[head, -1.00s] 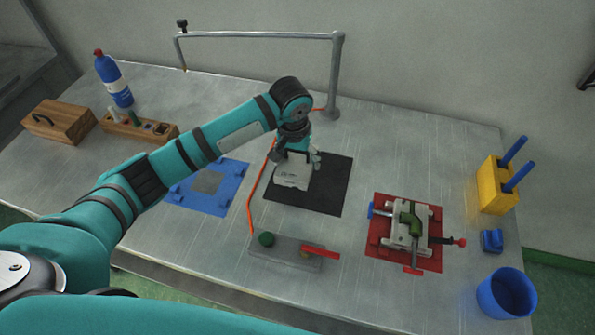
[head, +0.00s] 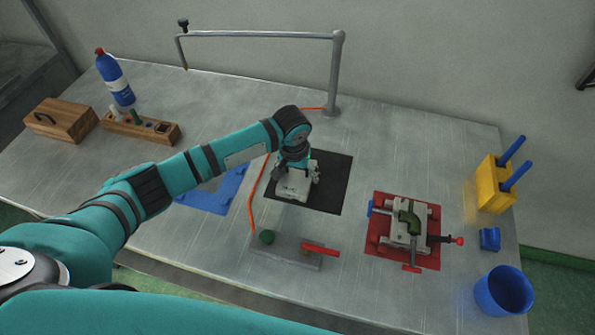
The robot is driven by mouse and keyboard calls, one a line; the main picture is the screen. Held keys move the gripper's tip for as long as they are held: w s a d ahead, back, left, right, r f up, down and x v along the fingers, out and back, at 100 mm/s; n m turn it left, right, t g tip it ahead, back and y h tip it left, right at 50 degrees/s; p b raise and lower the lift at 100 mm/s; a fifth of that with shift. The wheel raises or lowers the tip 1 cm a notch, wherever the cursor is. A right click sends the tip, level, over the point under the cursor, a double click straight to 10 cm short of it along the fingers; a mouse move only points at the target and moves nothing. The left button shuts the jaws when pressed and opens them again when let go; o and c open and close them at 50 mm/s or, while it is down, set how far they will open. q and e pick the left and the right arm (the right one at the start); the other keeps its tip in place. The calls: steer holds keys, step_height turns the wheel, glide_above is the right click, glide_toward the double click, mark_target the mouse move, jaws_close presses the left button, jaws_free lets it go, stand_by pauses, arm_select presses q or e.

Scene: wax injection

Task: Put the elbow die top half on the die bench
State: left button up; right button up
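A pale grey block, which looks like the elbow die top half (head: 291,190), is at the black mat (head: 325,194) in the middle of the table. My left gripper (head: 297,176) points down with its fingers at the sides of this block and appears shut on it. I cannot tell whether the block touches the mat or hangs just above it. Which surface is the die bench is not marked. Another grey die part with a green elbow piece (head: 409,217) sits in a clamp on the red plate (head: 428,258) at the right. My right gripper is not in view.
A blue plate (head: 207,204) lies left of the mat, partly behind my arm. A grey tray (head: 285,257) with a green ball and red handle is in front. A bent pipe stand (head: 335,75) rises behind. A blue cup (head: 504,292) and yellow holder (head: 492,189) stand right.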

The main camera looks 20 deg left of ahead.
mark_target(295, 178)
arm_select(q)
steer(key=o, duration=0.3)
steer(key=shift+o, duration=0.2)
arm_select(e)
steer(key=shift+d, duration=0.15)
arm_select(q)
steer(key=shift+r, duration=0.1)
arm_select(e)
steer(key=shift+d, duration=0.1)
arm_select(q)
steer(key=shift+r, duration=0.3)
step_height(295, 178, up, 11)
steer(key=s+b, duration=0.1)
steer(key=shift+s+r, duration=0.2)
steer(key=shift+s, duration=0.2)
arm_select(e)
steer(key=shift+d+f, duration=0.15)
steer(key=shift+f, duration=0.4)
